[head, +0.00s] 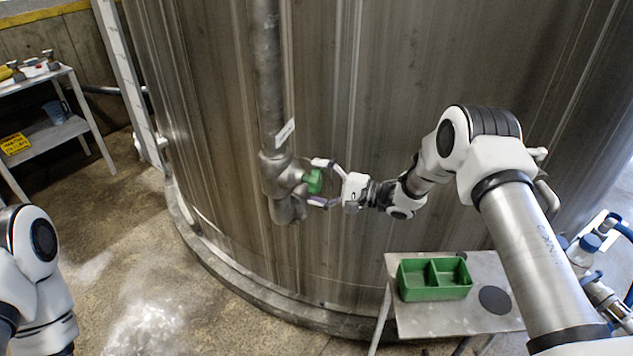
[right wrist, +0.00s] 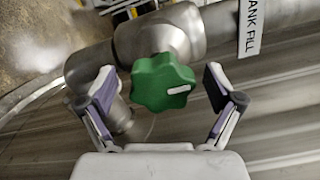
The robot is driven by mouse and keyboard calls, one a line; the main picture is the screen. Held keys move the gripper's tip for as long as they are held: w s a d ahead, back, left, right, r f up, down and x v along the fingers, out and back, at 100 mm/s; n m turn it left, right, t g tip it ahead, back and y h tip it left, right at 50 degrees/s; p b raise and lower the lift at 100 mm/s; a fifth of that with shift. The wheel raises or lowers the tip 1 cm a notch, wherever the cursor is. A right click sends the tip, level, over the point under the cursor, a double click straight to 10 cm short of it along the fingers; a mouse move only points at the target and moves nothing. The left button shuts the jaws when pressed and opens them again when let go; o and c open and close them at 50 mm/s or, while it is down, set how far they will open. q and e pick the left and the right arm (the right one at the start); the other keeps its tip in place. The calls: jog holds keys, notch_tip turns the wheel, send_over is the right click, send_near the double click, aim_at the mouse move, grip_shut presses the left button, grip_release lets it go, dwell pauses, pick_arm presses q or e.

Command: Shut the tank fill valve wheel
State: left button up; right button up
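The tank fill valve wheel is a green lobed knob (head: 313,181) on a grey valve body low on the vertical pipe. In the right wrist view the green wheel (right wrist: 162,83) faces the camera, with a white mark right of its middle. My right gripper (head: 322,183) is at the wheel, one finger above and one below it. In the right wrist view the gripper (right wrist: 160,92) is open, its fingers left and right of the wheel with gaps on both sides. A "TANK FILL" label (right wrist: 250,27) hangs on the pipe. My left arm shows at the left edge; its gripper is out of view.
The large steel tank (head: 400,60) stands behind the valve. A small metal table (head: 440,318) with a green two-compartment tray (head: 435,292) stands below my right arm. A shelf cart (head: 45,140) is at the far left. The floor left of the tank is clear.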

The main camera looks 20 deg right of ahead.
jog(key=v, duration=1.2)
